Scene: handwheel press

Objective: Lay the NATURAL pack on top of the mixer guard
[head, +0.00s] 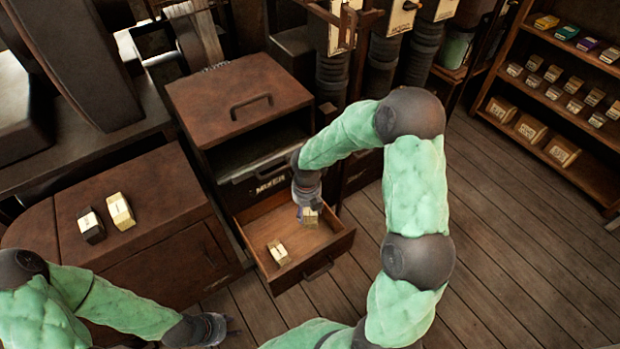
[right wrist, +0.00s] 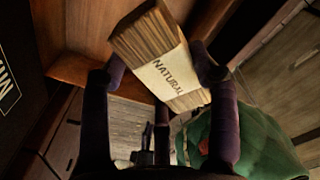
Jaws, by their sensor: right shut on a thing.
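The NATURAL pack (right wrist: 162,62), a light brown block with a cream paper band, is between the fingers of my right gripper (right wrist: 160,78), which is shut on it. In the head view the right gripper (head: 308,205) and the pack (head: 310,217) are over the open drawer. The dark front above the drawer carries a small white label (head: 271,184) that seems to read MIXER. The brown housing with a handle on its lid (head: 225,88) above it is likely the mixer guard; its top is bare. My left gripper (head: 228,328) is low at the left, away from the packs.
A second pale pack (head: 278,252) lies in the open wooden drawer (head: 318,262). A dark pack (head: 91,226) and a cream pack (head: 120,211) stand on the left cabinet (head: 160,190). Shelves (head: 560,100) with several packs stand at the right. Dark columns rise behind the drawer.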

